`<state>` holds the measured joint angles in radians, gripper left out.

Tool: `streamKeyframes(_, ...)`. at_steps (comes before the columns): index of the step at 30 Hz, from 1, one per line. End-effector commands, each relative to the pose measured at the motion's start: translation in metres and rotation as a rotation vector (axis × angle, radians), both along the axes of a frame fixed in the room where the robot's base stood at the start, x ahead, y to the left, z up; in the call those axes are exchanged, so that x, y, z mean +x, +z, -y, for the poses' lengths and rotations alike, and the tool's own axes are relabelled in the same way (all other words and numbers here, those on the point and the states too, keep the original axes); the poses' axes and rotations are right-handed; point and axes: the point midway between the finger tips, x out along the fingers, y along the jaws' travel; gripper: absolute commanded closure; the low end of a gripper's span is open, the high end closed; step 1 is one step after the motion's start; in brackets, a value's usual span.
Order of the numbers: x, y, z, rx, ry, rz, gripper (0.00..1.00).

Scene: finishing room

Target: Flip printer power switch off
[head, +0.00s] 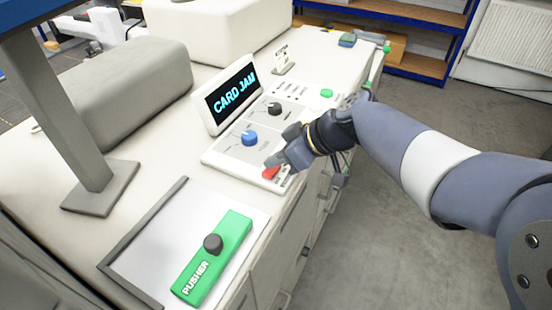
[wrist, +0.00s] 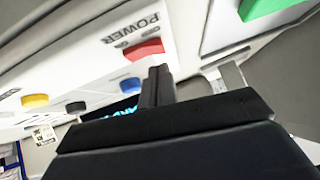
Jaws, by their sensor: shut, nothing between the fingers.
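The red power switch (head: 271,173) sits at the near end of the printer's pale control panel (head: 215,158). In the wrist view the red switch (wrist: 143,48) lies beside the printed word POWER. The small position marks beside it are too blurred to read. My gripper (head: 277,160) is shut and empty, with its tip right at the switch in the head view. In the wrist view the closed fingers (wrist: 158,72) end just beside the switch's edge. I cannot tell whether they touch it, and the switch is partly hidden in the head view.
A tilted screen (head: 235,93) reads CARD JAM behind the panel. A blue knob (head: 249,137), a black knob (head: 274,108) and a green button (head: 326,93) are farther along. A green pusher (head: 218,257) lies on a tray nearer me. Open floor is at right.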

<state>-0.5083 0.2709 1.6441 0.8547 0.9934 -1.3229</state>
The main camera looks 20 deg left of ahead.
Motion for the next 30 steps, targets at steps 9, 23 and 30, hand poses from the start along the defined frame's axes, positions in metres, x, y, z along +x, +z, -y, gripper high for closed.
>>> streamKeyframes(9, -0.001, -0.011, 0.0, 0.0, 0.001, 0.001, 1.0)
streamKeyframes(23, -0.004, -0.022, 0.0, -0.004, 0.003, 0.051, 1.0)
streamKeyframes(30, -0.003, -0.016, 0.0, -0.007, 0.002, 0.046, 1.0)
